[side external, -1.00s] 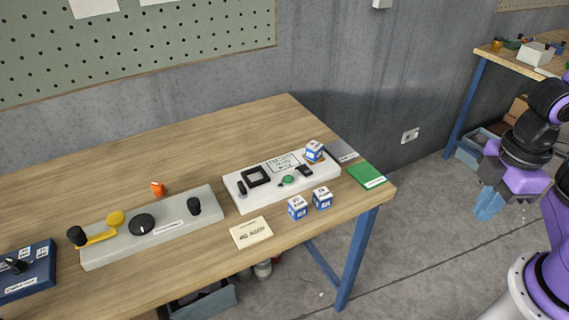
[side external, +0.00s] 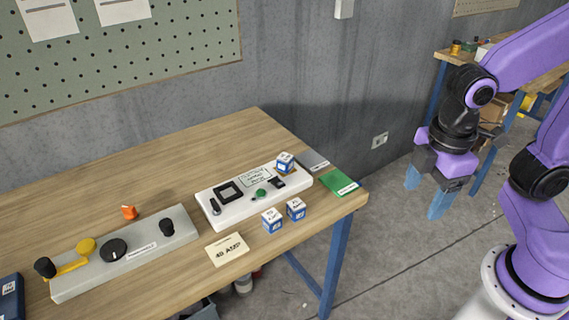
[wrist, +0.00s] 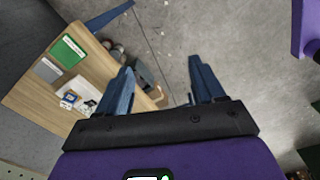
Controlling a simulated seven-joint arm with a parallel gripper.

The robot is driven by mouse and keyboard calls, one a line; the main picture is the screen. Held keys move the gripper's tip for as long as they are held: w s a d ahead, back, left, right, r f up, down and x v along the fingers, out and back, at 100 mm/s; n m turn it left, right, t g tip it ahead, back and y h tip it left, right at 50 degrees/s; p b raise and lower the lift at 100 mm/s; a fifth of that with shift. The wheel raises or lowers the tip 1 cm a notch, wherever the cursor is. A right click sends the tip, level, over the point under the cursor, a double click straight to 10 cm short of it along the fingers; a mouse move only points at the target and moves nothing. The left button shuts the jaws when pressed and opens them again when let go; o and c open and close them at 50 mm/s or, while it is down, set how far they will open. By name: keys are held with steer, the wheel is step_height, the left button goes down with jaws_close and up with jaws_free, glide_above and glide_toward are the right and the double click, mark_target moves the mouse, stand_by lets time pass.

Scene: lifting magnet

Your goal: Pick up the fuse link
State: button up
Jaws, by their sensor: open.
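Three small blue-and-white labelled cubes are in the side view; I cannot tell from their labels which one is the fuse link. One cube (side external: 285,163) sits on the back right of a white panel (side external: 236,213). A second cube (side external: 272,221) and a third cube (side external: 296,209) stand side by side on the table in front of it. Blue-and-white cubes also show small in the wrist view (wrist: 69,98). A card (side external: 228,249) reading what looks like "45 AMP" lies left of them. My gripper (side external: 426,190) is open and empty, off the table's right end, pointing down.
A grey panel (side external: 140,258) with a yellow lever and black knobs lies left. An orange piece (side external: 129,212) is behind it. A green card (side external: 339,183) and grey card (side external: 312,160) lie near the right edge of the wooden table (side external: 130,165). Floor is open under my gripper.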

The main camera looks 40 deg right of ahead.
steer(key=w+a+r+n+t+h, duration=0.15)
steer(key=w+a, duration=0.25)
steer(key=w, duration=0.5)
steer(key=w+a+n, duration=0.3)
steer(key=w+a, duration=0.1)
steer(key=w, duration=0.6)
steer(key=n+h, duration=0.3)
steer(key=n, duration=0.1)
glide_toward(284, 158)
steer(key=x, duration=0.3)
steer(key=d+x, duration=0.1)
steer(key=x, duration=0.2)
steer(key=shift+r, duration=0.3)
steer(key=shift+a+f+x, duration=0.1)
steer(key=shift+a+x, duration=0.1)
steer(key=shift+x, duration=0.7)
steer(key=shift+a+f+x, duration=0.1)
steer(key=shift+a+x, duration=0.05)
steer(key=shift+x, duration=0.8)
steer(key=shift+a+x, duration=0.2)
steer(key=shift+x, duration=0.7)
steer(key=shift+y, duration=0.25)
steer(key=shift+r, duration=0.1)
steer(key=c, duration=1.2)
